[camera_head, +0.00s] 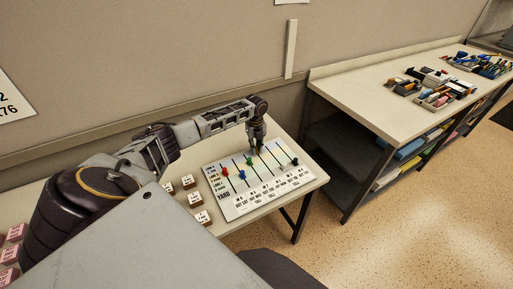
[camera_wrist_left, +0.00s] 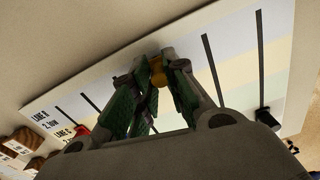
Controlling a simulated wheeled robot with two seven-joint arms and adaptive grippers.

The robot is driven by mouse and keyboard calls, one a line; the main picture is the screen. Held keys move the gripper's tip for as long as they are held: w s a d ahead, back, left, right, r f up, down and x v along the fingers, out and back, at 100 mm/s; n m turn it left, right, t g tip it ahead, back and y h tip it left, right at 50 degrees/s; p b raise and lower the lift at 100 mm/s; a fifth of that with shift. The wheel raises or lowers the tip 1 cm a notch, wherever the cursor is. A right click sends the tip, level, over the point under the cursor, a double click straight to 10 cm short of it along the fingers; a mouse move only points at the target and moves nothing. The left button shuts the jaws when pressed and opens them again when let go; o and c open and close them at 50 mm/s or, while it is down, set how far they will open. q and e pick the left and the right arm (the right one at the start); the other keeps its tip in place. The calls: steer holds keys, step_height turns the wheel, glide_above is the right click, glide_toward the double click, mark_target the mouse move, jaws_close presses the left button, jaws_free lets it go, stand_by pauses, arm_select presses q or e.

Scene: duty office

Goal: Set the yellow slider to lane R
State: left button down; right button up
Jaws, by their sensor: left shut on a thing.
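The slider board (camera_head: 232,209) lies on the table, with lane labels at its left and several vertical slots. My left gripper (camera_head: 258,147) reaches down at the board's far edge. In the left wrist view the gripper (camera_wrist_left: 152,95) is shut on the yellow slider (camera_wrist_left: 157,70), an orange-yellow knob between its fingertips. The knob is close to the far end of the board, where the lane R label (camera_wrist_left: 40,117) stands; the fingers hide its slot, so I cannot tell its exact lane. In the head view the gripper hides the yellow slider. My right gripper is not in view.
Red (camera_head: 225,171), blue (camera_head: 242,175), green (camera_head: 250,161) and black (camera_head: 295,161) knobs stand in other slots. Small labelled blocks (camera_head: 194,198) lie left of the board. A wall runs behind the table; a shelf table (camera_head: 375,98) with trays stands at right.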

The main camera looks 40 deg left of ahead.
arm_select(q)
steer(key=shift+a, duration=0.2)
steer(key=c, duration=1.4)
jaws_free()
steer(key=shift+w, duration=0.1)
steer(key=shift+o, duration=0.2)
step_height(320, 180, up, 12)
steer(key=shift+f, duration=0.1)
